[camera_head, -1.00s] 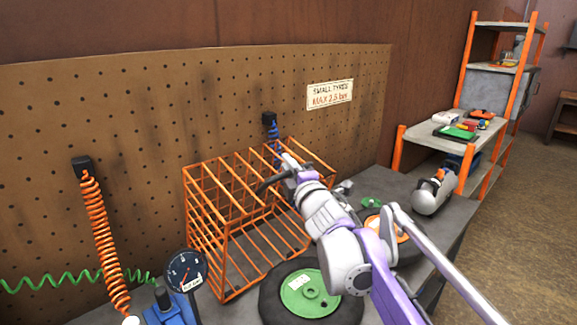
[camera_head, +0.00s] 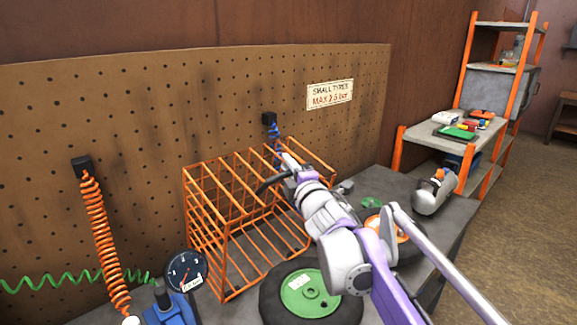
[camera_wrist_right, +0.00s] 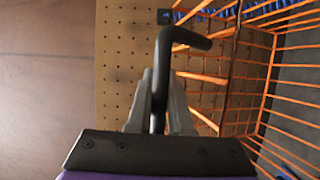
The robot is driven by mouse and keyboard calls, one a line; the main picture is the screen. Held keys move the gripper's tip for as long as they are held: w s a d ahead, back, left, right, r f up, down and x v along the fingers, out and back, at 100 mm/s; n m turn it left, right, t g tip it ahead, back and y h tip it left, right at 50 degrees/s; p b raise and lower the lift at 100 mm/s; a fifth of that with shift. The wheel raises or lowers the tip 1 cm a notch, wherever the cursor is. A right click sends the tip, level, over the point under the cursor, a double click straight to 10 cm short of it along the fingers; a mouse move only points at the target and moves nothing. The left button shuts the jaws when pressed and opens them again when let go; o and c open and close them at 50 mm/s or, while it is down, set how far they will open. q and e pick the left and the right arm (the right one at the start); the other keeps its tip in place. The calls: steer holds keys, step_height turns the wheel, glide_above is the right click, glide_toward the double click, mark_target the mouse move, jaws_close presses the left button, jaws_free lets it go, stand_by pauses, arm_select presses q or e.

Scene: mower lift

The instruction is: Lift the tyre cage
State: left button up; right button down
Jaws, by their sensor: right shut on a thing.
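The tyre cage (camera_head: 226,178) is an orange wire frame standing on the grey bench against the pegboard. It also shows on the right of the right wrist view (camera_wrist_right: 270,85). My right gripper (camera_head: 287,172) is at the cage's upper right side. In the right wrist view, my right gripper (camera_wrist_right: 158,115) is shut on a black bent handle (camera_wrist_right: 185,38). That handle also shows in the head view (camera_head: 268,183); where it joins the cage is hard to see. My left gripper is out of view.
A tyre with a green hub (camera_head: 305,293) lies in front of the cage. A tyre with an orange hub (camera_head: 402,233) is partly behind my arm. A pressure gauge (camera_head: 186,271) stands front left. A grey cylinder (camera_head: 432,194) lies at the bench's right end. Coiled hoses hang on the pegboard.

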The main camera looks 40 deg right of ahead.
steer(key=s+f+t, duration=0.1)
steer(key=s+f, duration=0.1)
steer(key=s, duration=0.4)
steer(key=shift+s+d+m+t+h, duration=0.25)
steer(key=shift+m+t+h, duration=0.05)
steer(key=shift+m, duration=0.1)
steer(key=c, duration=0.8)
jaws_free()
steer(key=shift+c, duration=0.2)
steer(key=v, duration=1.1)
steer(key=shift+w, duration=0.1)
